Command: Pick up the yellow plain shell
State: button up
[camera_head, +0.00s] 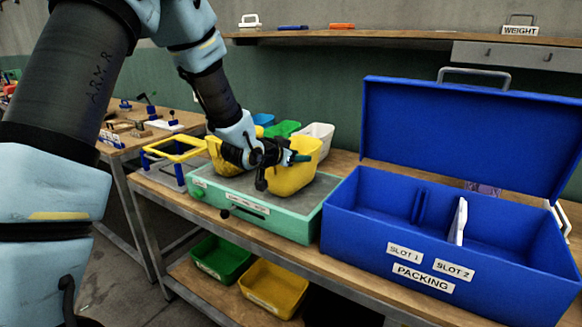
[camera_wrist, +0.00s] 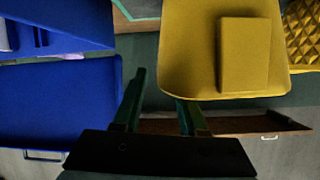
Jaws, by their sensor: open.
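The yellow plain shell (camera_head: 296,176) is a smooth, bin-like piece standing on the grey top of a green-sided press (camera_head: 268,219). In the wrist view the plain shell (camera_wrist: 197,70) shows a raised rectangle and fills the upper middle. A second yellow shell (camera_head: 222,158) stands to its left, partly behind my arm; in the wrist view it has a quilted surface (camera_wrist: 304,32). My gripper (camera_head: 299,157) is open in front of the plain shell's upper part. In the wrist view my gripper's fingers (camera_wrist: 161,88) are apart near the shell's edge; I cannot tell whether they touch it.
A blue packing box (camera_head: 358,240) with a raised lid stands close on the right. Blue, green (camera_head: 284,128) and white (camera_head: 318,136) bins are behind the press. A yellow-framed stand (camera_head: 174,149) is at left. Green and yellow bins (camera_head: 273,287) sit on the lower shelf.

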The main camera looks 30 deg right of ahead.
jog(key=shift+x, duration=1.25)
jog(key=shift+c, duration=0.3)
grip_shut()
